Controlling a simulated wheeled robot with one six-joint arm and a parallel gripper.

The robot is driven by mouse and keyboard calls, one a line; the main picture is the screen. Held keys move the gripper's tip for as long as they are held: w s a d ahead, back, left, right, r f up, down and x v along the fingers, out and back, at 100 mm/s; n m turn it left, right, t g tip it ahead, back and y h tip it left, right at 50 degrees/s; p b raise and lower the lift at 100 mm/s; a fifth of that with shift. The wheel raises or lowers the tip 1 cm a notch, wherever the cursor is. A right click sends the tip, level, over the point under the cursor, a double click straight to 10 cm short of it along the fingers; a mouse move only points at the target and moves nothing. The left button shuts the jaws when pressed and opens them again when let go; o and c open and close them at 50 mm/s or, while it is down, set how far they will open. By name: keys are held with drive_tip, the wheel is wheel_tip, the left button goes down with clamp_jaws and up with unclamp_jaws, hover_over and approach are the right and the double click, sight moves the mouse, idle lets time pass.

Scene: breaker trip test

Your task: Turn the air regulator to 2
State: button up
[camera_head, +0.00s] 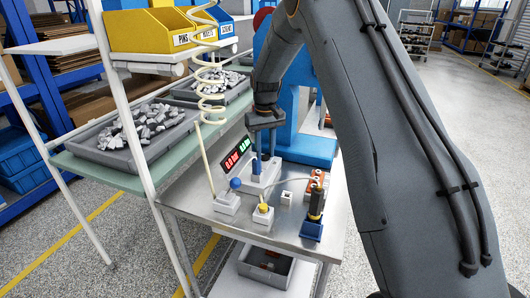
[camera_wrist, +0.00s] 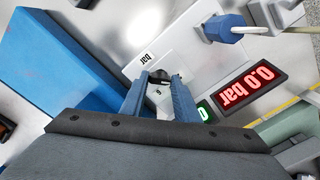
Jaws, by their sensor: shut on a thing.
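The air regulator is a white block (camera_head: 268,178) on the metal bench, also in the wrist view (camera_wrist: 190,62). Its small dark knob (camera_wrist: 159,76) lies between my fingers in the wrist view, with part of a marked dial showing beside it. My gripper (camera_wrist: 158,88) points down and is shut on the knob; in the head view my gripper (camera_head: 257,170) hides most of it. A red display (camera_wrist: 249,85) reads 0.0 bar, and a green display (camera_wrist: 206,111) beside it shows 0. Which number the knob points to cannot be told.
A blue fitting (camera_wrist: 223,28) with a cream hose stands close to the regulator. A yellow-topped white block (camera_head: 263,216), an orange part (camera_head: 316,183) and a dark tool on a blue base (camera_head: 312,230) stand nearby. A blue stand (camera_head: 305,150) rises behind.

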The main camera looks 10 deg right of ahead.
drive_tip(key=shift+n, duration=0.5)
drive_tip(key=o, duration=1)
drive_tip(key=shift+o, duration=0.2)
wheel_tip(320, 180, up, 8)
drive_tip(key=b, duration=0.2)
drive_tip(key=shift+f+b, duration=0.15)
drive_tip(key=shift+b, duration=0.15)
